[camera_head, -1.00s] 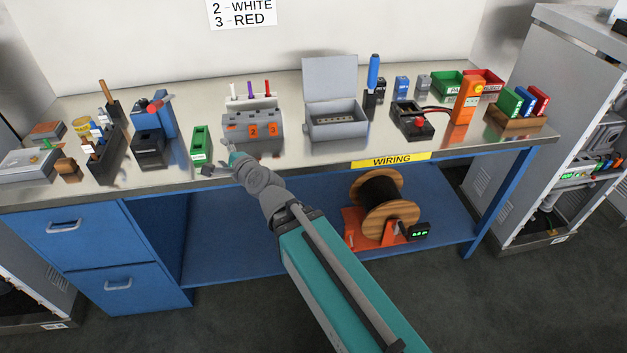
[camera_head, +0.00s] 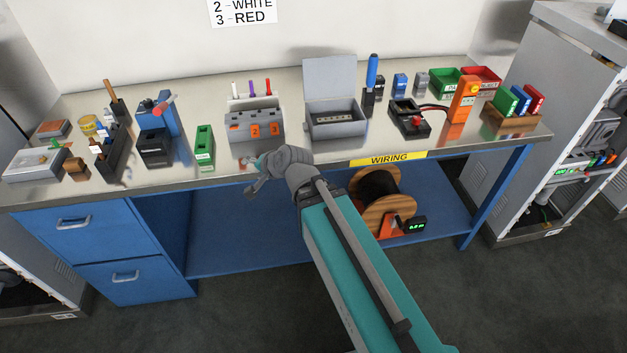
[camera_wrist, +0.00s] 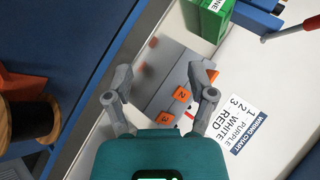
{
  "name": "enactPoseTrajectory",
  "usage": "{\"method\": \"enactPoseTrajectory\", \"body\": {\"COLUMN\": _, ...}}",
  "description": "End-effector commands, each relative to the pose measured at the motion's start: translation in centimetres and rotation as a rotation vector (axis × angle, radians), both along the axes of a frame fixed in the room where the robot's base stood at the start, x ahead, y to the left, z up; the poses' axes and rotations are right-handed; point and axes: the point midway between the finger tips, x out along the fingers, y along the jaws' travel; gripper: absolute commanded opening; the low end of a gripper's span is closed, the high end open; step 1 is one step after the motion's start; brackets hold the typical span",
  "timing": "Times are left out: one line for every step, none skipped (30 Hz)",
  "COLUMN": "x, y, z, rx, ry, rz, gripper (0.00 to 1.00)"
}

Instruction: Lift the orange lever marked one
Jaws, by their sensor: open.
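A grey connector block (camera_head: 262,120) with orange levers stands near the bench front in the head view. The left orange lever (camera_head: 234,128) sits at its left end, its number too small to read. In the wrist view, the lever marked 2 (camera_wrist: 182,94) and the lever marked 3 (camera_wrist: 163,118) are readable. A further orange piece (camera_wrist: 213,75) shows past lever 2, beside my right finger, with no number visible. My gripper (camera_head: 252,174) is open and empty in front of the block, near the bench edge. In the wrist view its fingers (camera_wrist: 160,75) straddle part of the block.
A green block (camera_head: 205,146) stands left of the connector block. An open grey box (camera_head: 336,122) stands to its right. White, purple and red pieces stand in a pale holder (camera_head: 254,101) behind it. A cable spool (camera_head: 388,202) sits on the lower shelf.

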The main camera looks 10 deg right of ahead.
Motion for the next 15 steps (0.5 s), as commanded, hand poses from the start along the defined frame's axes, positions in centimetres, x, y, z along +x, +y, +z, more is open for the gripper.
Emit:
{"method": "enactPoseTrajectory", "body": {"x": -0.2, "y": -0.6, "z": 0.1, "rx": -0.035, "ry": 0.009, "rz": 0.018, "gripper": 0.71}}
{"method": "enactPoseTrajectory", "body": {"x": -0.4, "y": -0.9, "z": 0.0, "rx": -0.057, "ry": 0.015, "rz": 0.031, "gripper": 0.71}}
{"method": "enactPoseTrajectory", "body": {"x": -0.6, "y": -1.3, "z": -0.1, "rx": -0.087, "ry": 0.022, "rz": 0.048, "gripper": 0.71}}
{"method": "enactPoseTrajectory", "body": {"x": -0.8, "y": -1.7, "z": -0.3, "rx": -0.109, "ry": 0.031, "rz": 0.061, "gripper": 0.71}}
{"method": "enactPoseTrajectory", "body": {"x": -0.9, "y": -2.1, "z": -0.4, "rx": -0.132, "ry": 0.037, "rz": 0.074, "gripper": 0.71}}
{"method": "enactPoseTrajectory", "body": {"x": -1.1, "y": -2.5, "z": -0.5, "rx": -0.160, "ry": 0.047, "rz": 0.090, "gripper": 0.71}}
{"method": "enactPoseTrajectory", "body": {"x": -1.3, "y": -2.9, "z": -0.6, "rx": -0.182, "ry": 0.053, "rz": 0.104, "gripper": 0.71}}
{"method": "enactPoseTrajectory", "body": {"x": -1.5, "y": -3.2, "z": -0.7, "rx": -0.202, "ry": 0.061, "rz": 0.115, "gripper": 0.71}}
{"method": "enactPoseTrajectory", "body": {"x": -1.7, "y": -3.7, "z": -0.8, "rx": -0.229, "ry": 0.071, "rz": 0.132, "gripper": 0.71}}
{"method": "enactPoseTrajectory", "body": {"x": -1.9, "y": -4.1, "z": -0.9, "rx": -0.249, "ry": 0.079, "rz": 0.144, "gripper": 0.71}}
{"method": "enactPoseTrajectory", "body": {"x": -2.1, "y": -4.4, "z": -1.0, "rx": -0.268, "ry": 0.088, "rz": 0.157, "gripper": 0.71}}
{"method": "enactPoseTrajectory", "body": {"x": -2.3, "y": -5.0, "z": -1.1, "rx": -0.294, "ry": 0.098, "rz": 0.173, "gripper": 0.71}}
{"method": "enactPoseTrajectory", "body": {"x": -2.5, "y": -5.3, "z": -1.1, "rx": -0.312, "ry": 0.107, "rz": 0.185, "gripper": 0.71}}
{"method": "enactPoseTrajectory", "body": {"x": -2.7, "y": -5.8, "z": -1.2, "rx": -0.332, "ry": 0.116, "rz": 0.197, "gripper": 0.71}}
{"method": "enactPoseTrajectory", "body": {"x": -3.0, "y": -6.2, "z": -1.3, "rx": -0.355, "ry": 0.128, "rz": 0.213, "gripper": 0.71}}
